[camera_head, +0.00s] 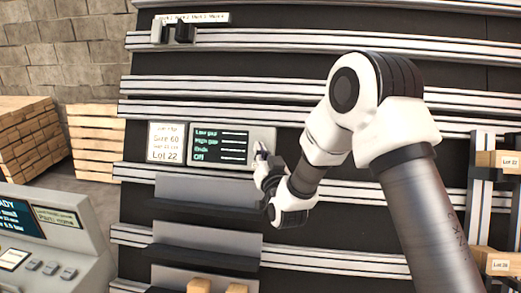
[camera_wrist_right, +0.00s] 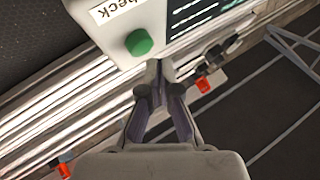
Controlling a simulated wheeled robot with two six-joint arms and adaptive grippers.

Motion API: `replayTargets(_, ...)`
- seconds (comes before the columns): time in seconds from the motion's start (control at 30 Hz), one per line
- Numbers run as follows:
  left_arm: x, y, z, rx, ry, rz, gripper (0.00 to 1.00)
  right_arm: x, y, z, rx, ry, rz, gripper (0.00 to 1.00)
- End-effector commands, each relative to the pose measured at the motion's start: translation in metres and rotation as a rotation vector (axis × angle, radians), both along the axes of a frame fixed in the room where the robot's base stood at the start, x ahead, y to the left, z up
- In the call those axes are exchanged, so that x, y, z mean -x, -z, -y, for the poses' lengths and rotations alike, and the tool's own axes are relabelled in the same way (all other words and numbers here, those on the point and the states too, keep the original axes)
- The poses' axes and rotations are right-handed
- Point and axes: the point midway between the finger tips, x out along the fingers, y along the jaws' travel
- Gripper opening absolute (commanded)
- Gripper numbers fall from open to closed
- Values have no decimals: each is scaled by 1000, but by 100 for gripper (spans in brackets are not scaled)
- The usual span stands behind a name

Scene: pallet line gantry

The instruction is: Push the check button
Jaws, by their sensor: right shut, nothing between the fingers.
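The check button is a round green button (camera_wrist_right: 139,42) on a light grey panel, beside a white label reading "Check" that appears upside down in the right wrist view. My right gripper (camera_wrist_right: 161,70) is shut and empty, its fingertips close to the panel's edge, beside the button and apart from it in the picture. In the head view the right gripper (camera_head: 261,153) is at the right end of the grey display panel (camera_head: 262,133), and the button is hidden behind it. My left gripper is not in view.
The panel's dark screen shows several text lines, with a white "Lot 22" card (camera_head: 166,143) on its left. Metal rails (camera_head: 230,82) cross the black board. Grey shelves (camera_head: 205,232) sit below. A console (camera_head: 45,245) stands lower left, and wooden pallets (camera_head: 95,140) behind.

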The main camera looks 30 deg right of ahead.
Motion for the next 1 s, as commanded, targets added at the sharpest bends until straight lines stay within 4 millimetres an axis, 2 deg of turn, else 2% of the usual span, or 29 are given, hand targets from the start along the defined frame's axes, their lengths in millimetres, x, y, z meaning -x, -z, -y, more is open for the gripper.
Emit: replayTargets(1.0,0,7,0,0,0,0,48,-6,4,4,0,0,0,0)
